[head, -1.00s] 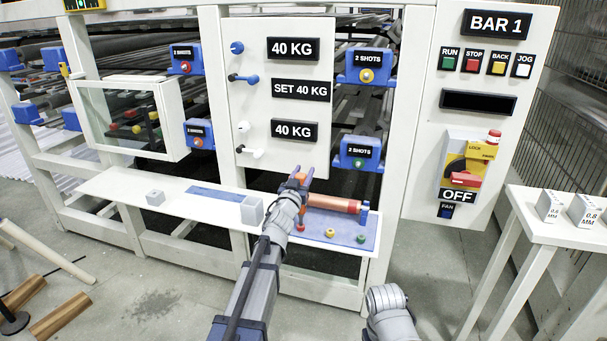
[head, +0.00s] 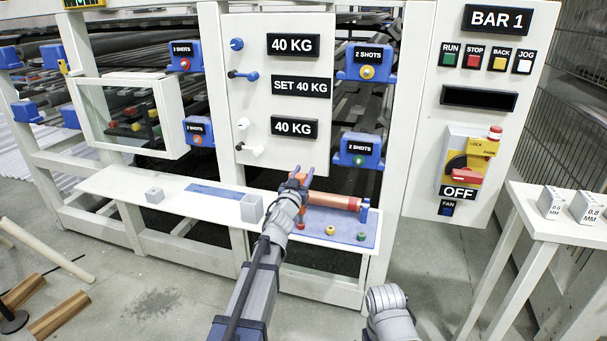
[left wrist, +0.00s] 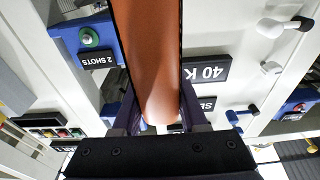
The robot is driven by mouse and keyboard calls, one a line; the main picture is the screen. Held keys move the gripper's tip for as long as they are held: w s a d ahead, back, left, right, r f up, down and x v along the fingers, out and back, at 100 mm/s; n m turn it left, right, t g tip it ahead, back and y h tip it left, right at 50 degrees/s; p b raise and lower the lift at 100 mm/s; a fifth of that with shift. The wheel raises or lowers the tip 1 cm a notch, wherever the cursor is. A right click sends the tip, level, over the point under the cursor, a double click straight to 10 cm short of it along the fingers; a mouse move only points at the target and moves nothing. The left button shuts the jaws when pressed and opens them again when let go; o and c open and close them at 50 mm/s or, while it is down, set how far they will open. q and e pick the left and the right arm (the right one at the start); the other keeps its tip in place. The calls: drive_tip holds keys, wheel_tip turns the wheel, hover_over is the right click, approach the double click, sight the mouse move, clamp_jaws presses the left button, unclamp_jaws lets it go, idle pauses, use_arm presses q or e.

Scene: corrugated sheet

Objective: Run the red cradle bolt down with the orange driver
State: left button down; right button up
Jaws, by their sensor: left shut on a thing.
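The orange driver, a copper-orange cylinder (head: 330,200), is at the right part of the shelf, its right end by a small blue post. My left gripper (head: 297,180) is shut on its left end. The left wrist view shows the cylinder (left wrist: 150,60) close up between the fingers (left wrist: 160,115). A red bolt (head: 186,64) shows in the upper left blue cradle marked "2 SHOTS" (head: 182,50).
A glass-fronted box (head: 130,120) and the 40 KG panel (head: 250,30) stand out from the frame. A switch panel (head: 425,120) is at right.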

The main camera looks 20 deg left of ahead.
drive_tip(key=shift+f+b, duration=0.4)
idle(0.8)
drive_tip(key=shift+r, duration=0.1)
drive_tip(key=shift+r+p, duration=0.7)
drive_tip(key=shift+p, duration=0.15)
wheel_tip(320, 180, up, 6)
drive_tip(key=p, duration=0.6)
idle(0.5)
